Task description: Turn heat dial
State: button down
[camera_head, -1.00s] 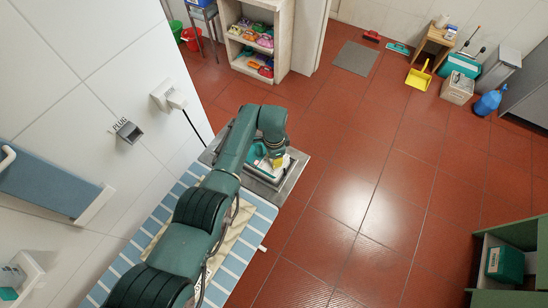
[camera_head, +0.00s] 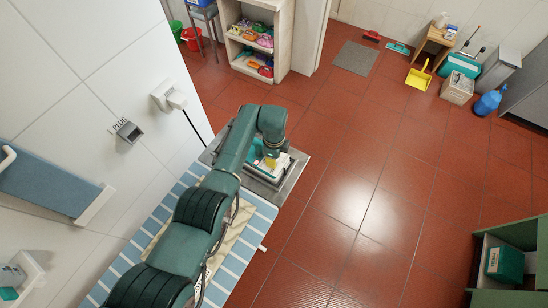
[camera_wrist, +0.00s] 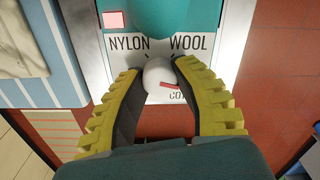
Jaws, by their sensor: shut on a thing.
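The heat dial (camera_wrist: 160,76) is a round white knob with a red pointer mark, in the wrist view. It sits on a white panel lettered NYLON, WOOL and a partly hidden word starting with CO. The red mark points to the lower right, near that hidden word. My gripper (camera_wrist: 160,78) has its yellow-ribbed fingers on both sides of the dial, shut on it at the tips. In the head view, my gripper (camera_head: 272,163) reaches down to the teal and white iron (camera_head: 258,160) at the end of the board; the dial is hidden there.
The iron rests on a grey metal plate (camera_head: 298,180) at the end of the blue-striped ironing board (camera_head: 258,228). A cable hangs from the wall at left.

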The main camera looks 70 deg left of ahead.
dwell(0.4)
jog(key=c, duration=0.7)
grip_release()
notch_tip(320, 180, up, 12)
